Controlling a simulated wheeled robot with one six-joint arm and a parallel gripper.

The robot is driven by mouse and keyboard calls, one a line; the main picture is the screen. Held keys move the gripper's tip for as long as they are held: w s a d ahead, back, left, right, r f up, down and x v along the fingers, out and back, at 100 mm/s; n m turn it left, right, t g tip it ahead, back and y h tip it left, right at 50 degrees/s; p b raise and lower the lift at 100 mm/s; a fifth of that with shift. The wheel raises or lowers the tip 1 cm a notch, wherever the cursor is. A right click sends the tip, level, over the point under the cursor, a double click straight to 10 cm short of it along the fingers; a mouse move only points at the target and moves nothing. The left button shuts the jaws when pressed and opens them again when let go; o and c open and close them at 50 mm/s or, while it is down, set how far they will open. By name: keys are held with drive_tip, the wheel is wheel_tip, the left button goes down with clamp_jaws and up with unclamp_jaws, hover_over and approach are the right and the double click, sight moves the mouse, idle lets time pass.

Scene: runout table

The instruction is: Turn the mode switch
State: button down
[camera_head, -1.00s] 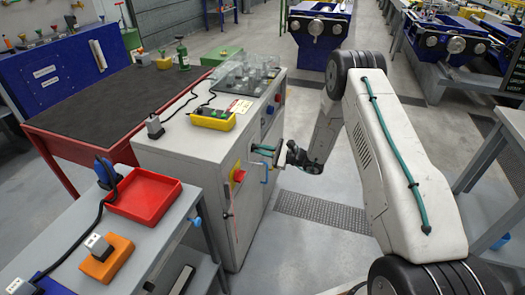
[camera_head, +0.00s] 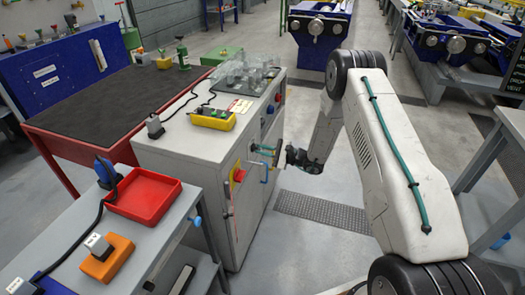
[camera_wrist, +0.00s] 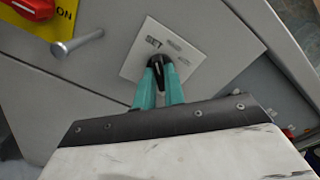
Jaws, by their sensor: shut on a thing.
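The mode switch (camera_wrist: 158,72) is a black knob on a pale square plate (camera_wrist: 138,62) marked "SET"; its other label is too blurred to read. My gripper (camera_wrist: 158,88) has two teal fingers, which are shut on the black knob in the wrist view. In the head view my gripper (camera_head: 270,151) reaches the front face of the grey cabinet (camera_head: 182,163) from the right. The knob itself is hidden there behind the fingers and arm.
A red switch (camera_wrist: 34,8) on a yellow plate and a metal peg (camera_wrist: 76,44) are left of my fingers. A yellow control box (camera_head: 213,119) and clear containers (camera_head: 245,72) stand on the cabinet.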

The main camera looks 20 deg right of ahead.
drive_tip(key=c, duration=1.5)
unclamp_jaws()
drive_tip(key=shift+d, duration=0.15)
drive_tip(key=shift+s, duration=0.1)
drive_tip(key=v, duration=0.7)
drive_tip(key=shift+s+d, duration=0.2)
